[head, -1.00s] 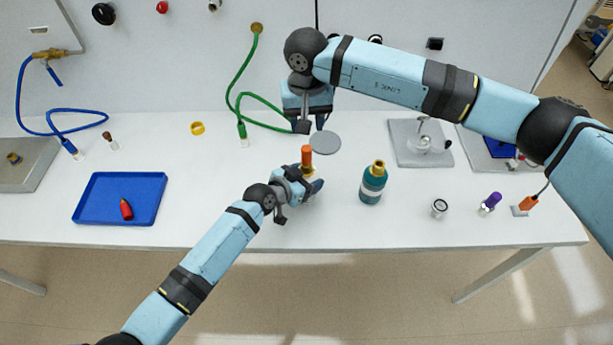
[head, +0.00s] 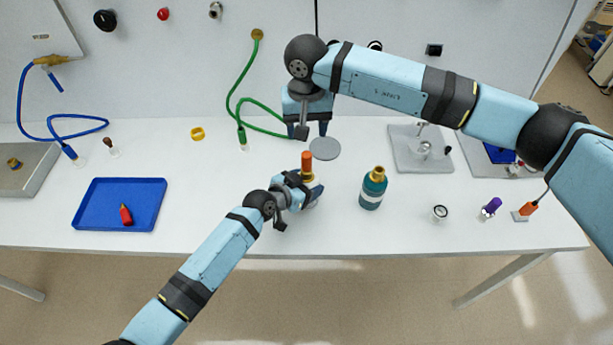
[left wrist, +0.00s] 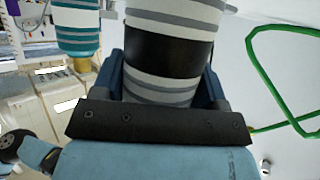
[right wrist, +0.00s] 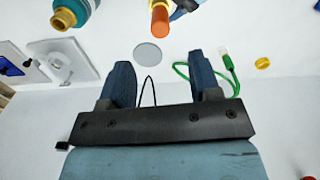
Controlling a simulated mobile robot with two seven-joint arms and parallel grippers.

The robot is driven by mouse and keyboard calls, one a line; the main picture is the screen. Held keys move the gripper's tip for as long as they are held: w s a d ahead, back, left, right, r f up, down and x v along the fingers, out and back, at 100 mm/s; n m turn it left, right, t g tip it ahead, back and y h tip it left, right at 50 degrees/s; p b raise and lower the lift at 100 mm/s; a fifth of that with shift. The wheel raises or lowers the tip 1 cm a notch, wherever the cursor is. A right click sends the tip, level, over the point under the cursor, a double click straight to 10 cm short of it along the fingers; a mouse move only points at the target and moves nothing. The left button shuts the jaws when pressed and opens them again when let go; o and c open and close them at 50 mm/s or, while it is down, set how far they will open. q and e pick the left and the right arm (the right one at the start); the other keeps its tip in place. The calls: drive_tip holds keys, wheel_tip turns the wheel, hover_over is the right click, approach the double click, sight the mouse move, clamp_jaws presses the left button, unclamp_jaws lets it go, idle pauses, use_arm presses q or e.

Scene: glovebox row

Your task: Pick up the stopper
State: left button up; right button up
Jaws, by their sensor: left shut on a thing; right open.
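The orange stopper (head: 307,160) stands upright on a brass-coloured neck, on a bottle mostly hidden by my left gripper (head: 308,196). The left wrist view shows this bottle (left wrist: 165,52) with white, grey and black bands between my left fingers, which are shut on it. My right gripper (head: 308,130) hangs behind and above the stopper, open and empty, fingers pointing down. In the right wrist view the stopper (right wrist: 160,20) lies beyond the gap between the open right fingers (right wrist: 163,80), not touching them.
A teal bottle (head: 372,190) with a brass-coloured neck stands to the right. A flat grey disc (head: 325,148) lies behind the stopper. A green hose (head: 262,127) runs at the back left. A blue tray (head: 90,210) holds a red item. The table between tray and left gripper is clear.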

sight(307, 154)
drive_tip(key=m, duration=0.6)
drive_tip(key=shift+r, duration=0.35)
drive_tip(key=m, duration=0.3)
drive_tip(key=shift+s+a+r+m, duration=0.1)
drive_tip(key=shift+r+m, duration=0.1)
drive_tip(key=shift+m, duration=0.1)
drive_tip(key=shift+f, duration=0.2)
drive_tip(key=shift+m, duration=0.3)
wheel_tip(307, 154, down, 12)
drive_tip(key=shift+r, duration=0.2)
clamp_jaws()
